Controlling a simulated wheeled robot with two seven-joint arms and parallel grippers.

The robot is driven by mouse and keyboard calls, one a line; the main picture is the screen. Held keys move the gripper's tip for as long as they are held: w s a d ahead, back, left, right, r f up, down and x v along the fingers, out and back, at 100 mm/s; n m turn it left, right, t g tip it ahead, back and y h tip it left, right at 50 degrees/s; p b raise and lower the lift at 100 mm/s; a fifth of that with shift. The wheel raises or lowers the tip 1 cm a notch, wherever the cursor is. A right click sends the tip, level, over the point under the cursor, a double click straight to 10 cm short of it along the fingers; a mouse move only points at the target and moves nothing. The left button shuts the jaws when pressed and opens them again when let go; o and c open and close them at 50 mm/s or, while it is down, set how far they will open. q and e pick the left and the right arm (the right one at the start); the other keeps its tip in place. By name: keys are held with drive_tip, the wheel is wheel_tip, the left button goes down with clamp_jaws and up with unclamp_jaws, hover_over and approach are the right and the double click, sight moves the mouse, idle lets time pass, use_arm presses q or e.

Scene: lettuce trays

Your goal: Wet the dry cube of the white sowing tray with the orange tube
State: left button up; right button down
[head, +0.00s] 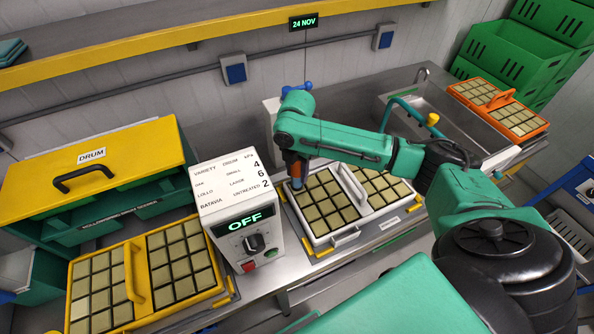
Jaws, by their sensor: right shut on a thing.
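The white sowing tray (318,240) sits on the steel bench in the middle of the head view, with rows of olive-brown cubes and a white handle across its middle. My right gripper (294,170) points down over the tray's back left corner. It is shut on the orange tube (291,158), whose lower end shows blue close to the corner cubes. I cannot tell whether the tube touches a cube. No cube in this tray clearly stands out as dry; my right arm hides part of its back. My left gripper is not in view.
A white control box (238,215) reading OFF stands left of the white tray. A yellow tray (222,285) of cubes is at front left, by the yellow drum lid (130,160). An orange tray (540,130) lies beyond the sink (440,95), near green crates (505,60).

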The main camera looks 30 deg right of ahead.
drive_tip(key=shift+s+f+p, duration=0.1)
drive_tip(key=shift+s+p, duration=0.05)
drive_tip(key=shift+p, duration=0.15)
idle(1.0)
drive_tip(key=shift+r+p, duration=3.45)
drive_tip(key=shift+r, duration=0.15)
drive_tip(key=shift+f, duration=0.1)
